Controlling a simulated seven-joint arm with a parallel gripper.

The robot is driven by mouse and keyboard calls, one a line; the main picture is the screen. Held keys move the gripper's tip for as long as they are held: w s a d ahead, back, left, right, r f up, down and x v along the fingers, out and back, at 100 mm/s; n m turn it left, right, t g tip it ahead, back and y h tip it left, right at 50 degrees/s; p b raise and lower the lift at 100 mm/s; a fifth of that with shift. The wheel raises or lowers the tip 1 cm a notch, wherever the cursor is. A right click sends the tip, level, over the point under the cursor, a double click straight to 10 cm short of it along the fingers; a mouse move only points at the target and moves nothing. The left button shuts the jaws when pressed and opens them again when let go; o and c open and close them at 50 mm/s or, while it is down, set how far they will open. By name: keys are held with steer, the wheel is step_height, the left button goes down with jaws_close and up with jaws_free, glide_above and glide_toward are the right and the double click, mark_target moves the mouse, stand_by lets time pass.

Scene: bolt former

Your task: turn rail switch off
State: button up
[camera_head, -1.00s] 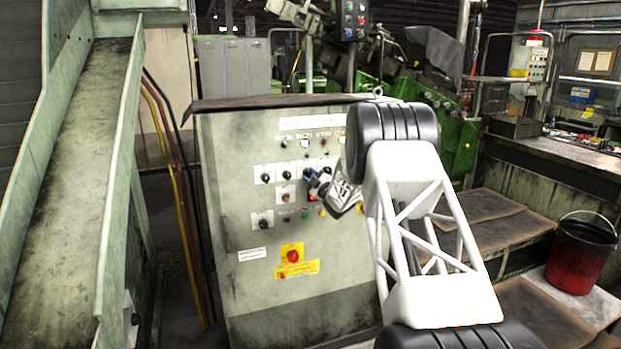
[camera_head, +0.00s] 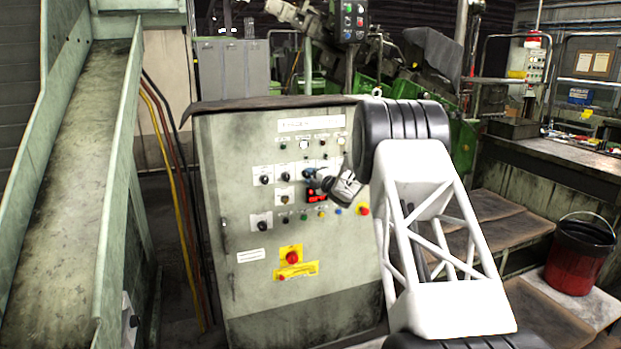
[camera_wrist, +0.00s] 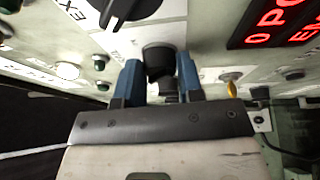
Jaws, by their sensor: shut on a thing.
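The grey control panel (camera_head: 240,190) carries rows of knobs, lamps and buttons. My gripper (camera_head: 314,181) is at the panel's middle right, just above the red display (camera_head: 316,196). In the wrist view its blue fingers (camera_wrist: 158,78) stand on both sides of a black rotary knob (camera_wrist: 158,56) and are shut on it. The label that tells which switch this is cannot be read. In the head view my gripper hides this knob.
Another black knob (camera_wrist: 128,8) on a white plate is close by in the wrist view. A red emergency button (camera_head: 292,257) on yellow is lower on the panel. A green chute (camera_head: 75,170) stands left, and a red bucket (camera_head: 577,258) stands right.

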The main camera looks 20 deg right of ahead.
stand_by(0.3)
steer(key=o, duration=0.9)
steer(key=shift+v, duration=3.9)
steer(key=shift+r, duration=0.1)
